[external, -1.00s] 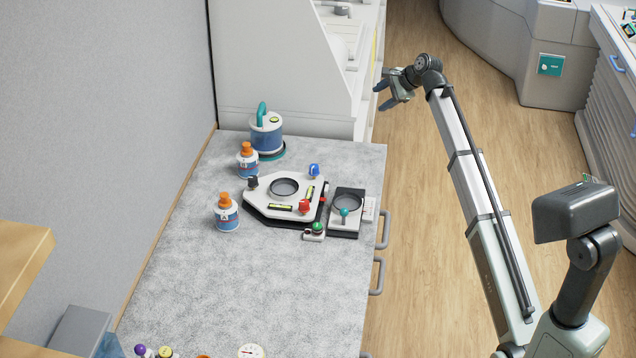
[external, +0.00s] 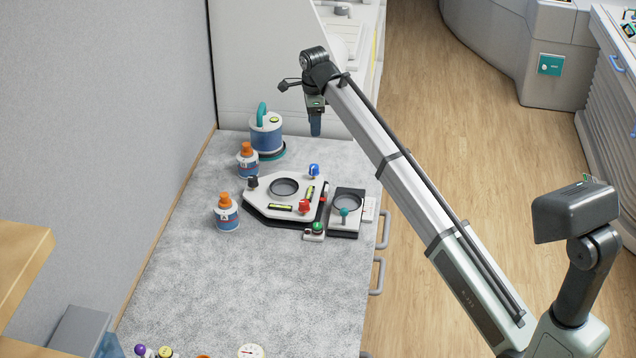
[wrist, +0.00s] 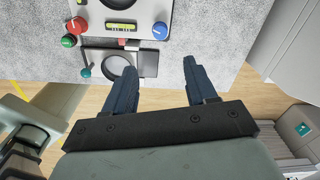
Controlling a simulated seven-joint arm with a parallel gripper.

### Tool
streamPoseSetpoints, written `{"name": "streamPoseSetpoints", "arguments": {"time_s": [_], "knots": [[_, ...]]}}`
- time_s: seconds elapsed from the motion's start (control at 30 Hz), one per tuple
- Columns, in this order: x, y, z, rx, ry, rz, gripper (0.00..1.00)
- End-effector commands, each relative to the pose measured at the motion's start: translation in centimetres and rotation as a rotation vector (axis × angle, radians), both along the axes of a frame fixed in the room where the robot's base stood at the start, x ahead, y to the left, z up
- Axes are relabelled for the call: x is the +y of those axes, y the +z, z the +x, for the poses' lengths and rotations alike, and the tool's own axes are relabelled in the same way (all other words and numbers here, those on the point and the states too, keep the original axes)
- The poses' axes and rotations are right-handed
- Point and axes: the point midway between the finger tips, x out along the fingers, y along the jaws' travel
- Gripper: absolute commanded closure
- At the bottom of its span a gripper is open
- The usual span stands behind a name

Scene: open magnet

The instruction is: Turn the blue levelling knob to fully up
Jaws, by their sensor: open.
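The blue levelling knob (external: 314,170) stands at the back right corner of a white levelling plate (external: 262,191) on the bench. In the wrist view the blue knob (wrist: 160,30) shows near the top, ahead of the fingertips and apart from them. My gripper (external: 316,128) points down, in the air above the bench's back part, behind the knob in the external view. In the wrist view my gripper (wrist: 160,75) has its two dark blue fingers spread wide with nothing between them. A red knob (external: 304,206) and a black knob (external: 253,182) sit at the plate's other corners.
A black-and-white unit with a ring (external: 347,204) and a teal knob stands right of the plate. A green knob (external: 318,228) is in front. Two orange-capped bottles (external: 227,213) and a blue-white canister (external: 266,132) stand left and behind. The bench front (external: 260,290) is largely clear.

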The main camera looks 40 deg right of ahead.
Motion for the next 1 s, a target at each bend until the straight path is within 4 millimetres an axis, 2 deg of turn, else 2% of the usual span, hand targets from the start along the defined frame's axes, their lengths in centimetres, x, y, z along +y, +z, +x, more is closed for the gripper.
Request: {"name": "streamPoseSetpoints", "arguments": {"time_s": [0.03,0.37,0.8,1.0], "knots": [[0.1,-0.9,-0.2,0.002,0.001,0.001,0.44],[0.0,-3.8,-0.1,0.0,0.003,0.002,0.44],[-0.1,-11.3,0.1,-0.001,0.003,0.002,0.44],[-0.1,-14.0,0.2,-0.001,0.003,0.002,0.44]]}}
